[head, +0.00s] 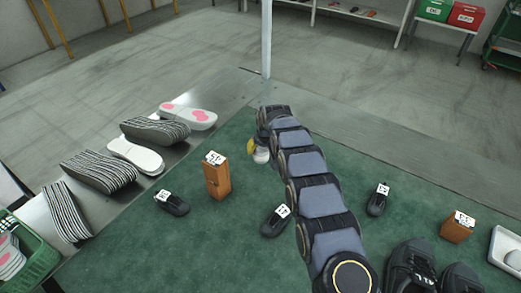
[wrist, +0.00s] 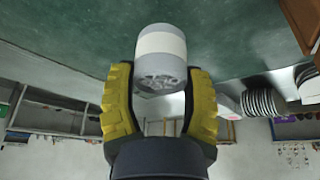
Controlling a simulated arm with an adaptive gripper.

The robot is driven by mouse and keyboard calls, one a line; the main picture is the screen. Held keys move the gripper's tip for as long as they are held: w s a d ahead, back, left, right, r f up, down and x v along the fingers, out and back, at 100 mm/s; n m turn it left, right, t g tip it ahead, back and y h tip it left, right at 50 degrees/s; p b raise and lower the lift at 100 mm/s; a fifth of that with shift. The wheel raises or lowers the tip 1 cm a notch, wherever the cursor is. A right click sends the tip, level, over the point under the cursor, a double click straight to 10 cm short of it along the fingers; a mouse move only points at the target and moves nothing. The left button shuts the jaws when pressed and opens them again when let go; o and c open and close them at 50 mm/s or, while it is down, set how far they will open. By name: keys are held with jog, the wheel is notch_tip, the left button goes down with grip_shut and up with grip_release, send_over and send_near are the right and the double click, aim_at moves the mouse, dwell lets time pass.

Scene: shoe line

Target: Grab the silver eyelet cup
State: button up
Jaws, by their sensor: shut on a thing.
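The silver eyelet cup (wrist: 161,55) is a grey cylinder with a broad white band, and small pieces show at its end facing the wrist camera. My gripper (wrist: 161,88) has its yellow ribbed fingers on both sides of the cup's near end and is shut on it. In the head view the cup (head: 261,155) is a small pale shape at the far edge of the green mat, below my gripper (head: 254,148). My arm hides part of it there. I cannot tell whether it touches the mat.
A brown box (head: 217,177) with a tag stands left of my arm, and another brown box (head: 457,227) stands at the right. Dark tagged shoe pieces (head: 172,203) lie on the green mat (head: 135,245). Striped sole stacks (head: 98,171) line the left metal strip. Black shoes (head: 412,265) sit near right.

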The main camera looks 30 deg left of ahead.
aim_at(262, 151)
jog(key=r, duration=0.1)
jog(key=s+d+r, duration=0.2)
jog(key=shift+s+r, duration=0.15)
jog(key=shift+r, duration=0.25)
jog(key=s+d+r, duration=0.4)
jog(key=s+d, duration=0.2)
jog(key=shift+s, duration=0.4)
